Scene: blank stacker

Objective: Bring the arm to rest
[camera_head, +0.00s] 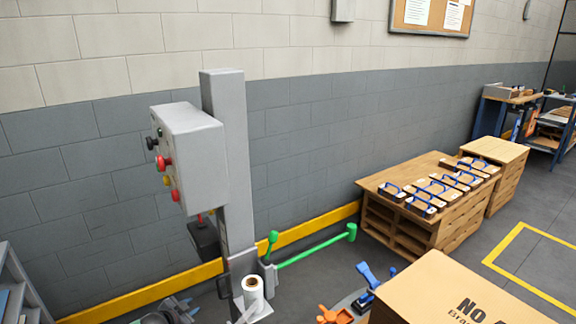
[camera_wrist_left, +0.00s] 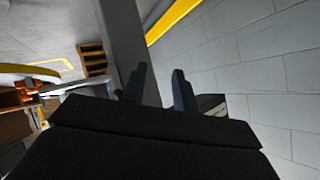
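My left gripper (camera_head: 180,308) shows at the bottom edge of the head view, left of a grey post, and is partly cut off by the frame. In the left wrist view its two dark fingers (camera_wrist_left: 158,88) stand apart with nothing held between them. The grey post (camera_wrist_left: 120,40) and the wall lie beyond the fingers there. My right gripper is in neither view.
The grey post (camera_head: 228,150) carries a control box (camera_head: 190,150) with coloured buttons. A green lever (camera_head: 315,248) and white roll (camera_head: 253,292) are near its foot. A cardboard box (camera_head: 450,290) stands at lower right. Wooden crates (camera_head: 440,232) with blue-handled pieces line the wall.

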